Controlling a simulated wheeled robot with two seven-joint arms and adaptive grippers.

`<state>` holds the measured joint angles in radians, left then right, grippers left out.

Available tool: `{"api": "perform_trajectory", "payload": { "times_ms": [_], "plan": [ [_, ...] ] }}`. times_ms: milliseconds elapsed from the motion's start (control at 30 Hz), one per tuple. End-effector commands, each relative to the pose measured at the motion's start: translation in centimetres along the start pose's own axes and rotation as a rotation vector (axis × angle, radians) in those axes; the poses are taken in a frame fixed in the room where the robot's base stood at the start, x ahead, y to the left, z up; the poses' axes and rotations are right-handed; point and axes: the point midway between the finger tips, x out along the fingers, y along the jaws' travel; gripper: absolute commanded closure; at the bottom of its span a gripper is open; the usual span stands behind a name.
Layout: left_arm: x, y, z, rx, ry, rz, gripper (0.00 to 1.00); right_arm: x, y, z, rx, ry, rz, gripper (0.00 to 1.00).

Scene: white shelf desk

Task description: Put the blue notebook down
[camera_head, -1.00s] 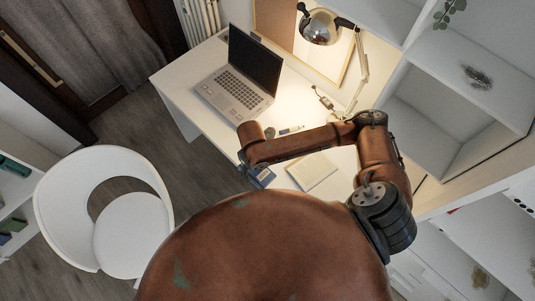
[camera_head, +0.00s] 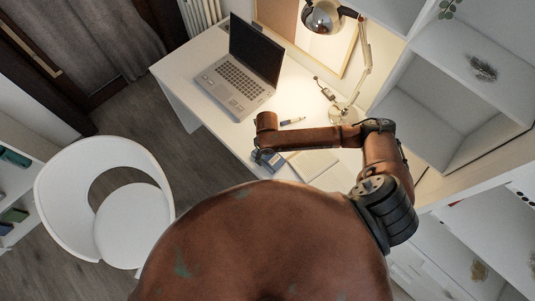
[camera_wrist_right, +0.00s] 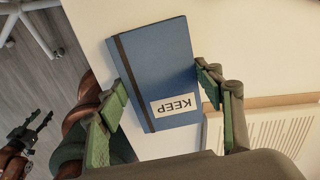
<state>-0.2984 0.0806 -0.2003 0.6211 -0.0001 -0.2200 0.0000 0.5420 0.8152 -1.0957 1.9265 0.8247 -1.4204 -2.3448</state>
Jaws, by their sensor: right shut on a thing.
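The blue notebook (camera_wrist_right: 155,62) has a dark elastic band and a white label reading KEEP, which shows upside down in the right wrist view. My right gripper (camera_wrist_right: 160,90) is shut on it, with green fingers at its two sides. In the head view the notebook (camera_head: 273,162) shows small beneath my right gripper (camera_head: 266,156), at the desk's front edge. I cannot tell whether it touches the desk (camera_head: 222,128). My left gripper (camera_wrist_right: 30,128) shows small at the left of the right wrist view, away from the desk, open and empty.
A pale flat book or pad (camera_head: 315,160) lies right of the notebook. A pen (camera_head: 292,121), an open laptop (camera_head: 240,75) and a lamp (camera_head: 325,15) are farther back. A white chair (camera_head: 105,195) stands at the left. Shelves (camera_head: 440,110) rise at the right.

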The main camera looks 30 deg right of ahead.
Motion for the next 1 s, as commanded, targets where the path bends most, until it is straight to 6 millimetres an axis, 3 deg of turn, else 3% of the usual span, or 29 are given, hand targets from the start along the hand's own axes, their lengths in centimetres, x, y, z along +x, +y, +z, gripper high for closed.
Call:
{"api": "perform_trajectory", "payload": {
  "times_ms": [267, 300, 500, 833, 1000],
  "plan": [
    [0.1, 0.1, 0.2, 0.0, -0.002, 0.0, 0.6, 0.3, 0.0, 0.0, 0.0, -0.001, 0.0, 0.67],
    [0.1, 0.1, 0.2, 0.0, -0.003, 0.001, 0.6, 0.2, 0.0, 0.0, 0.0, -0.001, 0.001, 0.36],
    [0.1, 0.1, 0.2, 0.0, -0.003, 0.001, 0.6, 0.2, 0.0, 0.0, 0.0, 0.0, 0.001, 0.23],
    [0.0, 0.1, 0.2, -0.001, -0.003, 0.001, 0.6, 0.0, 0.1, 0.0, 0.0, -0.001, 0.001, 0.22],
    [-0.2, 0.1, 0.2, -0.001, -0.003, 0.001, 0.6, -1.9, 0.0, 0.1, -0.002, -0.004, 0.001, 0.22]
  ]
}}
